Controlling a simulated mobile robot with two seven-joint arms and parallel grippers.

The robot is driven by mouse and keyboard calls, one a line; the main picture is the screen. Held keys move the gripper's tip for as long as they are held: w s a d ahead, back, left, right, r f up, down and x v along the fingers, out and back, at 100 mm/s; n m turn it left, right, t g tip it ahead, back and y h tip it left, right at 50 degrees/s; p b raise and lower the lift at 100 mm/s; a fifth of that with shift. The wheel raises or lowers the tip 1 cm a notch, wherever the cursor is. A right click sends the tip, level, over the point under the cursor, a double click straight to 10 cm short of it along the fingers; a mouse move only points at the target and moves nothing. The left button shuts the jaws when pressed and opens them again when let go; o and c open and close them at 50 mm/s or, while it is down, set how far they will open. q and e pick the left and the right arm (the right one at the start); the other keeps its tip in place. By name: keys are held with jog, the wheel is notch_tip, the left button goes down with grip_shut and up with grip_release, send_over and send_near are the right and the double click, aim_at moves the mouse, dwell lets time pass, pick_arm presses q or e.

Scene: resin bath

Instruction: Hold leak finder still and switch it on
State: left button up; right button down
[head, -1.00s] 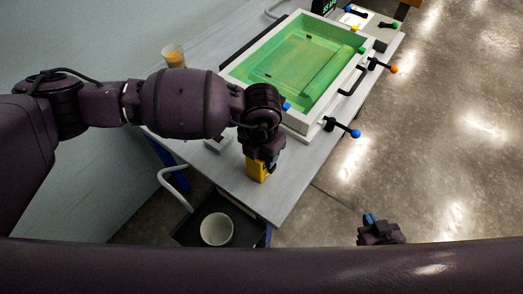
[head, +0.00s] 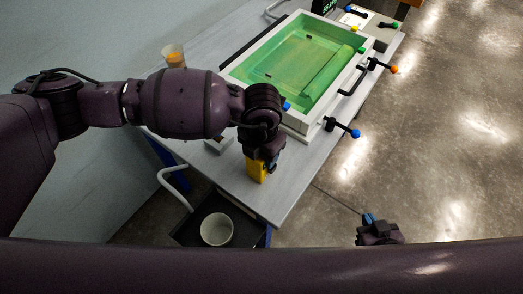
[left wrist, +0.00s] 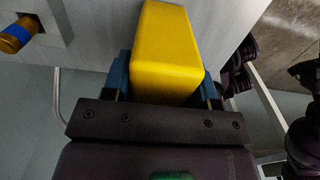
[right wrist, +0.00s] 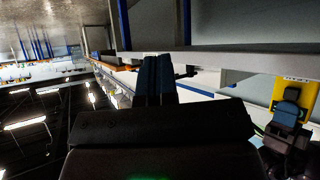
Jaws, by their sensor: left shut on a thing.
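A yellow box-shaped device, which I take to be the leak finder (head: 257,171), is upright at the near end of the grey table. My left gripper (head: 265,157) is shut on it from above. In the left wrist view the yellow body (left wrist: 168,50) sits between the two blue fingers. The right wrist view shows its yellow face (right wrist: 290,92) with a label and a dark part. I cannot tell where its switch is. My right gripper (head: 378,229) is off the table's right side, low in the head view; its blue fingers (right wrist: 156,75) are together and empty.
A white-framed bath of green liquid (head: 305,65) stands on the table, with coloured-knob handles (head: 353,133) along its right side. A cup (head: 173,56) stands at the back left. A black tray (head: 238,237) holding a white bowl (head: 216,229) is below the near end. Floor at right is clear.

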jog(key=shift+d, duration=0.15)
jog(key=shift+w+a+r+n+t+y, duration=0.5)
jog(key=shift+w+a+r+n, duration=0.85)
jog(key=shift+a, duration=2.3)
jog(key=shift+w+a+r+n+t+y, duration=0.65)
jog(key=shift+w+a, duration=1.15)
jog(key=shift+a, duration=1.9)
jog(key=shift+w+a+r+n+t+y, duration=0.4)
jog(key=shift+w+a+r+n, duration=1.05)
jog(key=shift+a, duration=2.2)
